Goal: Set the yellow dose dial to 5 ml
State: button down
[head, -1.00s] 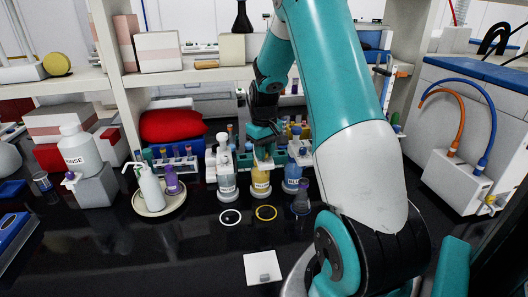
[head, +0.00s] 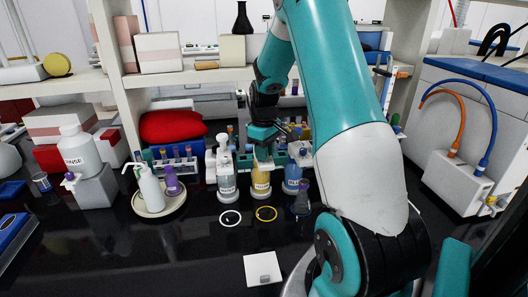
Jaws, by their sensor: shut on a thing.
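A yellow bottle (head: 261,181) with a white label stands upright in the middle of a row of three dispenser bottles at the back of the black bench. My gripper (head: 264,152) points down over its top and is shut on the part there. The fingers hide most of that top, so the dial and its scale cannot be read. A yellow ring (head: 266,213) lies on the bench in front of the bottle.
A white-topped bottle (head: 226,180) stands close on the left, and a blue one (head: 292,177) close on the right. A white ring (head: 230,218) and a white square plate (head: 262,268) lie in front. A pump bottle (head: 150,188) and a purple-capped bottle (head: 173,182) share a round tray at left.

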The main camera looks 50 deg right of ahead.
jog(key=shift+w+r, duration=0.1)
jog(key=c, duration=1)
grip_release()
jog(key=shift+o, duration=0.2)
notch_tip(320, 180, up, 17)
jog(key=b, duration=0.3)
jog(key=shift+r, duration=0.2)
